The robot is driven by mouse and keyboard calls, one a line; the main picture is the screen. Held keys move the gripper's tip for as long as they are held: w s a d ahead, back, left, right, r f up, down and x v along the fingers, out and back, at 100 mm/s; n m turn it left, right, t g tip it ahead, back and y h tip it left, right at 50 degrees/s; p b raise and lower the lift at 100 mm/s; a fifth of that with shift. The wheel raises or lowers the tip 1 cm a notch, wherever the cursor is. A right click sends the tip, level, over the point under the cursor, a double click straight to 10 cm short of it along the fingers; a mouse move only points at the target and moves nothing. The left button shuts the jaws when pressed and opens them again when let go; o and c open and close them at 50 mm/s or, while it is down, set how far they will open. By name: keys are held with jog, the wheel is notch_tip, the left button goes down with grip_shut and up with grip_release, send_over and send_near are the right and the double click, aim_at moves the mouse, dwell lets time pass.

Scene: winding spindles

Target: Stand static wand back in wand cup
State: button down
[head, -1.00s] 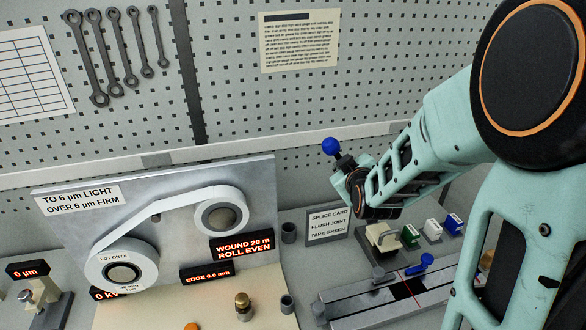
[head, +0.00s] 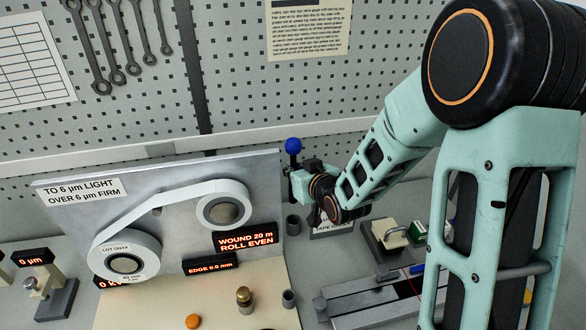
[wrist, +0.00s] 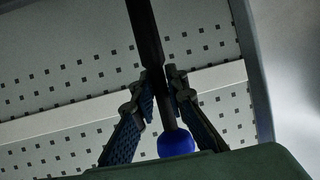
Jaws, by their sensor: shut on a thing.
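My gripper (wrist: 160,88) is shut on the static wand (wrist: 147,30), a thin dark rod with a blue ball at one end. In the wrist view the rod runs between the fingers, with the ball (wrist: 177,144) near the palm side. In the head view the blue ball (head: 293,146) shows above my gripper, at the right edge of the metal panel; the rest of the wand is mostly hidden. A small dark grey cup (head: 292,225) stands below it and a second cup (head: 289,299) stands nearer. I cannot tell which is the wand cup.
The upright metal panel (head: 165,205) with two rollers stands just left of my gripper. A splice card (head: 331,230) is partly covered by my arm. A metal track (head: 365,303) and small coloured boxes lie to the right. A brass knob (head: 244,299) stands in front.

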jog(key=shift+f+b, duration=0.15)
jog(key=shift+b, duration=0.25)
notch_tip(320, 180, down, 6)
jog(key=b, duration=0.5)
jog(key=shift+r+b, duration=0.25)
jog(key=shift+b, duration=0.05)
jog(key=shift+b, duration=0.75)
dwell(1.1)
notch_tip(320, 180, down, 7)
jog(key=b, duration=0.7)
dwell(2.0)
